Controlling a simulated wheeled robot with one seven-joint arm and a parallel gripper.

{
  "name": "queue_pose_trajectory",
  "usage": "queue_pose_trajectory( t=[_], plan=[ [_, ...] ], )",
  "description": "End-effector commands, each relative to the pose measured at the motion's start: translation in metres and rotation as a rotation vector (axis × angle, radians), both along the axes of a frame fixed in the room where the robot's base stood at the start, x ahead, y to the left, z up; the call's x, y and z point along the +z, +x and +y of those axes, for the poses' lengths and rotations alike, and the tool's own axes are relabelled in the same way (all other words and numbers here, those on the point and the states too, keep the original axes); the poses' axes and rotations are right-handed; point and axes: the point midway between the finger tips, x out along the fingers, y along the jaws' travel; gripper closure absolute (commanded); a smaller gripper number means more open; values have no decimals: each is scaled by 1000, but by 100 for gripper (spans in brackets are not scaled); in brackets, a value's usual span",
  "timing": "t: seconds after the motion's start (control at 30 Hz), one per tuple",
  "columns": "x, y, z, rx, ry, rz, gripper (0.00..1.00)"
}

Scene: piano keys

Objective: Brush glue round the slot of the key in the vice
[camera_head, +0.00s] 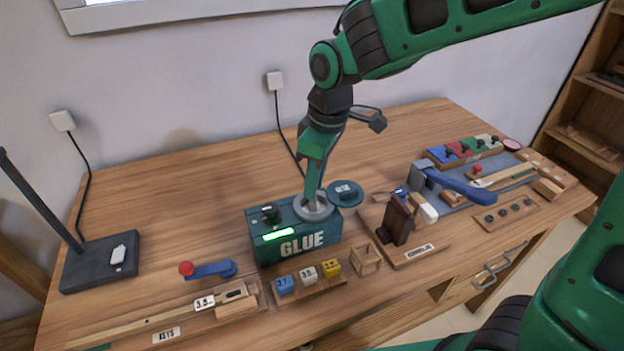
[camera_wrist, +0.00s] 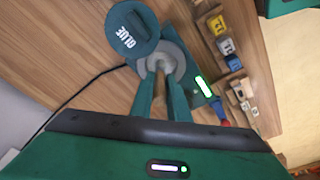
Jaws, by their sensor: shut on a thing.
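The teal glue pot (camera_head: 295,241) stands at the table's front middle, with a green lit display and a round grey opening on top. My gripper (camera_head: 313,196) points down into that opening. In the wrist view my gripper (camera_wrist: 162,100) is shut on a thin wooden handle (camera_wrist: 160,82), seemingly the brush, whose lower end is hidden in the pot. The round lid (camera_wrist: 131,32) is swung aside, and also shows in the head view (camera_head: 346,192). I cannot make out a key's slot.
A rack of numbered blocks (camera_head: 308,284) and a small wooden frame (camera_head: 366,260) stand before the pot. A dark brown block (camera_head: 397,222) stands upright to its right. A red-knobbed blue lever (camera_head: 208,269) is at the left. The table's back middle is clear.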

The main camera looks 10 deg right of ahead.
Motion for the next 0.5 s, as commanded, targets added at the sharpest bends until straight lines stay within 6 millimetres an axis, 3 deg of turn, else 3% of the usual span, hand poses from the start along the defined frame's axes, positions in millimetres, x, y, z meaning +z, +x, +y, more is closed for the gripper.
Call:
queue_pose_trajectory(
  t=[0.5],
  plan=[
    [-6, 0, 0, 1, 0, 0, 100]
  ],
)
